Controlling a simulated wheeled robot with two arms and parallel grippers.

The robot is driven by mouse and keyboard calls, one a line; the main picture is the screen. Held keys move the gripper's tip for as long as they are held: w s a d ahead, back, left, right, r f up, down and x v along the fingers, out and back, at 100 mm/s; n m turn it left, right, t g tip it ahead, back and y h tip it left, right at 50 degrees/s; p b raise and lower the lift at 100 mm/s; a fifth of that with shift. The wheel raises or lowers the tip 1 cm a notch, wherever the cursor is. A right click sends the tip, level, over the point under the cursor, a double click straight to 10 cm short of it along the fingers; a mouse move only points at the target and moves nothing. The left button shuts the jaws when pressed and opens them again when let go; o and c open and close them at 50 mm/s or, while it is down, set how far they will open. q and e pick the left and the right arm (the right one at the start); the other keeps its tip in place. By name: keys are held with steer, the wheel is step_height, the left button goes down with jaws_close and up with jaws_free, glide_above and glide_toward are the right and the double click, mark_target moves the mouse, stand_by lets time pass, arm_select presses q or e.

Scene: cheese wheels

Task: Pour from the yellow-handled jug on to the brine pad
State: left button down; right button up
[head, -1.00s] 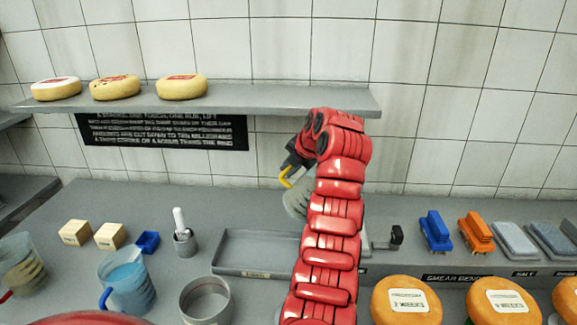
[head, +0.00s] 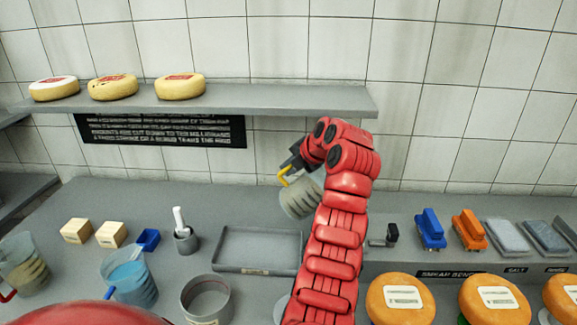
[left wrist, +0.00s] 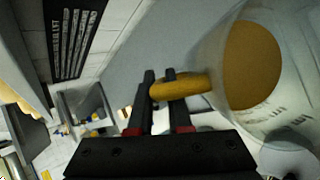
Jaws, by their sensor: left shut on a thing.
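The yellow-handled jug (head: 299,198) is a grey, see-through vessel held in the air above the back of the bench, tilted in the head view. My left gripper (head: 288,170) is shut on its yellow handle, which also shows between the fingers in the left wrist view (left wrist: 182,86). In that view the jug (left wrist: 292,105) has a round amber area inside. Two grey pads lie at the far right, one (head: 507,237) above a salt label, the other (head: 546,238) above a label I cannot read clearly. I cannot tell surely which is the brine pad. My right gripper is out of view.
A grey tray (head: 258,269) lies below the jug. A blue-handled jug (head: 130,280), a metal pot (head: 206,300) and a cup with a white-handled tool (head: 185,240) stand left. Blue (head: 430,229) and orange (head: 469,229) brushes and orange cheese wheels (head: 400,300) are right. A shelf (head: 270,97) runs above.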

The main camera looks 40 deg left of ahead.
arm_select(q)
steer(key=shift+w+d+r+y+p, duration=0.25)
steer(key=shift+d+r+y+p, duration=0.4)
steer(key=shift+p, duration=1.35)
steer(key=shift+d+f+y, duration=0.1)
steer(key=shift+d+y, duration=0.05)
steer(key=shift+y, duration=0.2)
steer(key=shift+w+d, duration=0.1)
steer(key=shift+d, duration=0.1)
steer(key=shift+m, duration=0.3)
steer(key=shift+d+b, duration=0.15)
steer(key=shift+b, duration=0.2)
steer(key=shift+r+y, duration=0.2)
steer(key=shift+y, duration=0.1)
